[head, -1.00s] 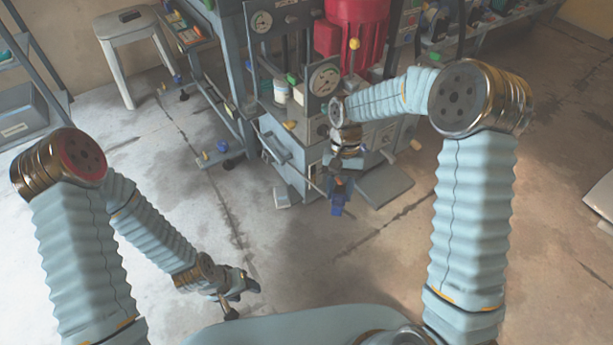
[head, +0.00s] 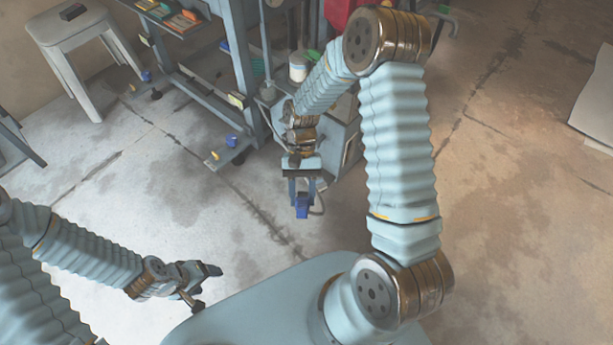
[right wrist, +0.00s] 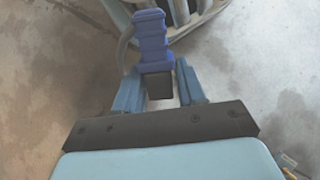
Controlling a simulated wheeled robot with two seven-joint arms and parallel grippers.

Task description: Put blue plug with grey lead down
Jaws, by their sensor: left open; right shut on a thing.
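The blue plug (head: 302,207) hangs from my right gripper (head: 302,190) over the floor, low in front of the press stand. My right gripper is shut on it. In the right wrist view, the plug (right wrist: 153,42) stands between the two blue fingers of my right gripper (right wrist: 158,80). The grey lead (right wrist: 125,48) curves beside the plug in that view, and a bit of it shows beside the plug in the head view (head: 320,203). My left gripper (head: 212,270) is open and empty above the floor at lower left.
A grey stool (head: 72,30) stands at the upper left. The press stand (head: 345,135) is partly hidden behind my right arm. The concrete floor (head: 520,240) at right is bare.

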